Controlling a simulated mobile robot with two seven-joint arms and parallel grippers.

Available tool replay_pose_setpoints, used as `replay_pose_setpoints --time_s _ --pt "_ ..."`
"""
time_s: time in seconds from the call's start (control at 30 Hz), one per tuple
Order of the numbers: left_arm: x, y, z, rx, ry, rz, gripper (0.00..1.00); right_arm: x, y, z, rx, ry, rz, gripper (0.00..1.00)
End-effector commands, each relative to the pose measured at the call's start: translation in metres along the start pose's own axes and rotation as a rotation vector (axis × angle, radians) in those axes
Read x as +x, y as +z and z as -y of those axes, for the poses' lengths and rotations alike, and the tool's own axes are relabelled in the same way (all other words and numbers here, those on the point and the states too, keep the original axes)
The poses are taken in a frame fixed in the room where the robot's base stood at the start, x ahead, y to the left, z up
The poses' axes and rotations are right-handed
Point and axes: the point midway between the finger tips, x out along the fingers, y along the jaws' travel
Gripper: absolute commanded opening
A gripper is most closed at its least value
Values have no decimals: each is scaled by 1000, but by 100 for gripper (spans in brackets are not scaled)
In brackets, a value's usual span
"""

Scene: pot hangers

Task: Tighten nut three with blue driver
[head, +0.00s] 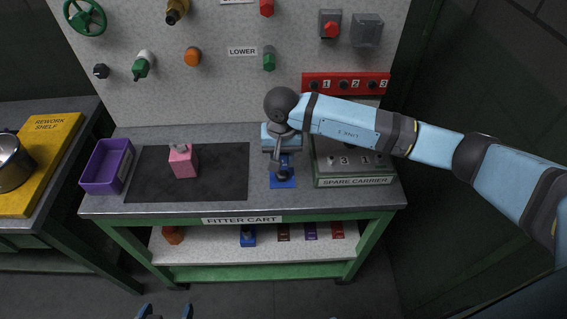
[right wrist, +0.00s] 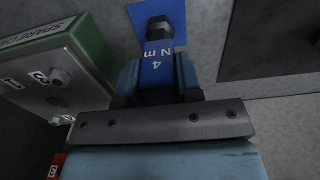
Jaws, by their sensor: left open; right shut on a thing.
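The blue driver (right wrist: 163,68), marked "4 N m", is between the fingers of my right gripper (right wrist: 160,82) in the right wrist view. Its dark end lies over a blue square (right wrist: 178,12) on the cart top; I cannot tell whether they touch. In the head view my right gripper (head: 283,158) points down at the blue square (head: 283,182) and mostly hides the driver. A red strip (head: 318,77) with numbers 1, 2, 3 and dark nuts is behind my arm; nut three (head: 372,85) is at its right end. My left gripper (head: 163,314) is open and empty at the bottom edge.
The grey spare carrier (head: 355,182) stands right of the driver, partly under my right arm. A pink block (head: 183,162) sits on a black mat (head: 225,185). A purple bin (head: 107,166) is at the left. Valves and knobs line the wall panel (head: 215,85).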

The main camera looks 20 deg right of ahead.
Motion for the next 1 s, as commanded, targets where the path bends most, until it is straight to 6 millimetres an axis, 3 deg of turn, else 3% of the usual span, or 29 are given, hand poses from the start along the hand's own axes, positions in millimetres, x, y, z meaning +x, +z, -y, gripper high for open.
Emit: replay_pose_setpoints --time_s 1.0 --pt "-1 -1 -1 0 1 0 93 -13 0 0 0 0 -1 0"
